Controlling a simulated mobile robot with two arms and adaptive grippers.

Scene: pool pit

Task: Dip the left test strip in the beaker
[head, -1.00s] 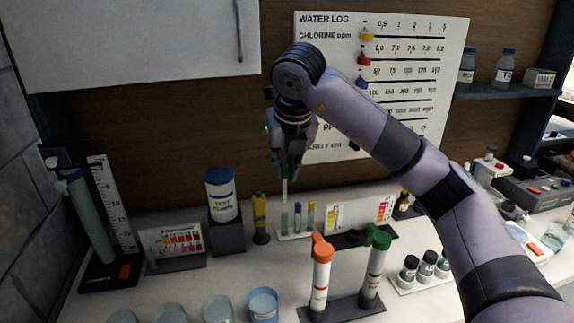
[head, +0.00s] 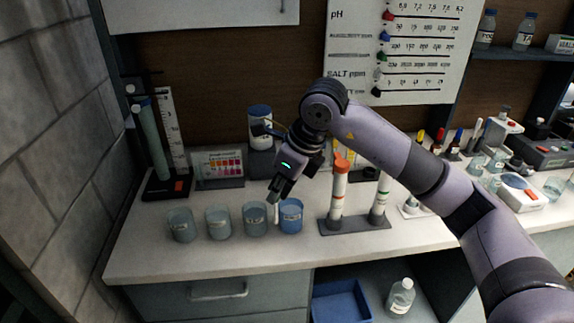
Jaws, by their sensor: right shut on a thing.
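My right gripper (head: 274,192) points down and is shut on a thin white test strip (head: 276,214), of which only the lower part shows. The strip hangs upright between a clear labelled beaker (head: 255,221) and a blue beaker (head: 291,221). I cannot tell whether its tip is inside a beaker or only in front of or behind the rims. Two more clear beakers, one at the far left (head: 181,227) and one beside it (head: 219,224), stand in the same row. My left gripper is not in view.
Two capped tubes, orange (head: 337,195) and green (head: 380,195), stand in a dark rack (head: 355,226) right of the beakers. A colour chart (head: 220,166) and a white tub (head: 261,130) stand behind. The counter front (head: 200,256) is clear.

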